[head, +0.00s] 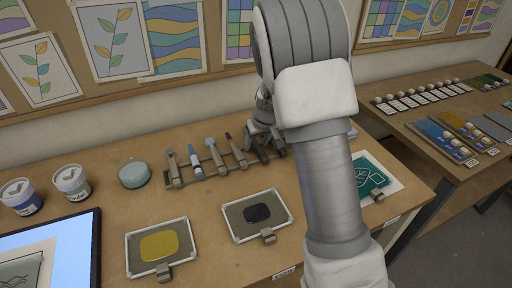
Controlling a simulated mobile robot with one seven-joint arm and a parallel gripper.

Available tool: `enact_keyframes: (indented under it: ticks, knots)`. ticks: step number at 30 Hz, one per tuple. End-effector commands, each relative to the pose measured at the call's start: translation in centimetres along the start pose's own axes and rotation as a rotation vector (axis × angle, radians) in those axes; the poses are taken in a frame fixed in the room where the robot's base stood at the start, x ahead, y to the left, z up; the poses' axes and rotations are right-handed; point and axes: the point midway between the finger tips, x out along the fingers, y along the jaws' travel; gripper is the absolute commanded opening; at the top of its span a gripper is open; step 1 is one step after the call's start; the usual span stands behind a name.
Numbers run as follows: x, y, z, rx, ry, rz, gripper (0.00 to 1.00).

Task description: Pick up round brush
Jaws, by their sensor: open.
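Several brush-like tools lie side by side across a dark rack (205,170) on the wooden table. One has a pale blue and white handle (195,164), and others have grey or dark handles, such as the dark-tipped one (236,152). I cannot tell which of them is the round brush. My gripper (265,148) is open at the right end of the rack, over or close beside the rightmost tools. My arm hides part of that end, and whether the fingers touch a tool is unclear.
A yellow paint slab (158,246) and a black paint slab (258,214) lie in front of the rack. A teal bowl (133,175) and two jars (72,182) stand left. A lit panel (70,250) lies front left. A second table (450,150) stands right.

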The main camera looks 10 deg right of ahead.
Motion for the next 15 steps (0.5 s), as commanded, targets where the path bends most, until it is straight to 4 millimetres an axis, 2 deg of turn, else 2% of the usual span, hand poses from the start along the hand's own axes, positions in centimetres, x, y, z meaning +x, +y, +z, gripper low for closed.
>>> enact_keyframes:
  ticks: [10, 15]
  knots:
    - [0.05, -0.01, 0.01, 0.000, 0.000, 0.000, 0.61]
    - [0.05, 0.00, 0.01, 0.000, 0.000, 0.000, 0.30]
